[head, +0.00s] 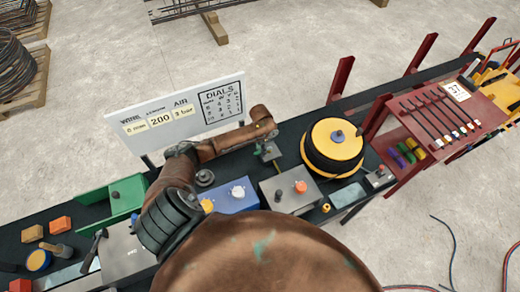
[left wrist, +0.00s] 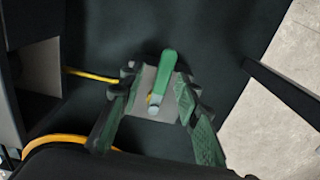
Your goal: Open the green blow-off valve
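The green valve handle (left wrist: 163,75) shows in the left wrist view as a green lever on a small grey block (left wrist: 155,108) with a brassy part under it. My left gripper (left wrist: 157,82) is open, with its two green-padded fingers on either side of the lever and block. I cannot tell whether a finger touches the lever. My right gripper is not in view.
A white sign (head: 180,110) stands at the back of the dark bench. A yellow hose (left wrist: 92,75) runs to the valve block.

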